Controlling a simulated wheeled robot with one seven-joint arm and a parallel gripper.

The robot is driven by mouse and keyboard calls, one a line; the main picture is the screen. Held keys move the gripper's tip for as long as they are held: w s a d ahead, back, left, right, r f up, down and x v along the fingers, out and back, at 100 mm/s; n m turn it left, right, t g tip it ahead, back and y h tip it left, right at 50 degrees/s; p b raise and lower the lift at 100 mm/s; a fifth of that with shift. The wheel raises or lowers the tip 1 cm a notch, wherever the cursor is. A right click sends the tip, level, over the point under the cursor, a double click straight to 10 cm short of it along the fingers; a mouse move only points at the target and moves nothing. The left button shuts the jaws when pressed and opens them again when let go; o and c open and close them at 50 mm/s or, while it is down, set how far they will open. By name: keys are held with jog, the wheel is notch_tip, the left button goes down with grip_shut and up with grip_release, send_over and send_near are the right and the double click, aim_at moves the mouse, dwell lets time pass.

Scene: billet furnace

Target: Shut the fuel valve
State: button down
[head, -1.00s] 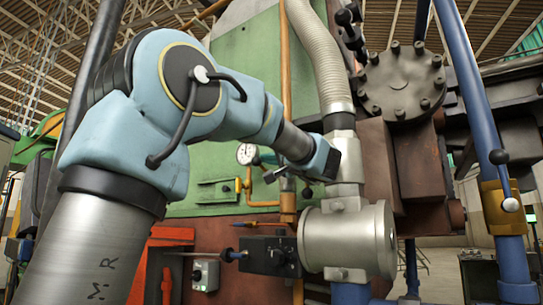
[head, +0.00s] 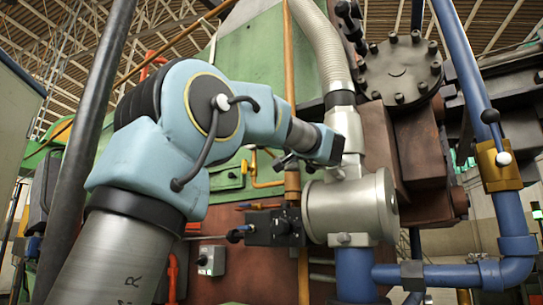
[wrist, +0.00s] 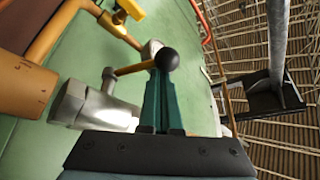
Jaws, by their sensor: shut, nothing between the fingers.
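In the wrist view a silver valve body (wrist: 95,106) sits against the green panel. Its short yellow lever (wrist: 134,68) points right and ends in a black ball knob (wrist: 167,58). I take this for the fuel valve, though no label is readable. My gripper (wrist: 160,76) is shut, its two teal fingers together, with the tips right at the knob. The knob is not between the fingers; I cannot tell whether they touch it.
Orange pipes (wrist: 65,30) run beside the valve in the wrist view. In the head view a large silver cylinder (head: 350,207) and a corrugated hose (head: 323,45) stand close right of my gripper. A black box (head: 275,227) is below.

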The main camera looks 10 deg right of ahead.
jog(key=b, duration=0.1)
jog(key=f+b, duration=0.1)
jog(key=b, duration=0.1)
jog(key=shift+s+a+f+n+y+b, duration=0.15)
jog(key=shift+f+n+y+b, duration=0.15)
jog(key=shift+n, duration=0.1)
jog(key=shift+r, duration=0.1)
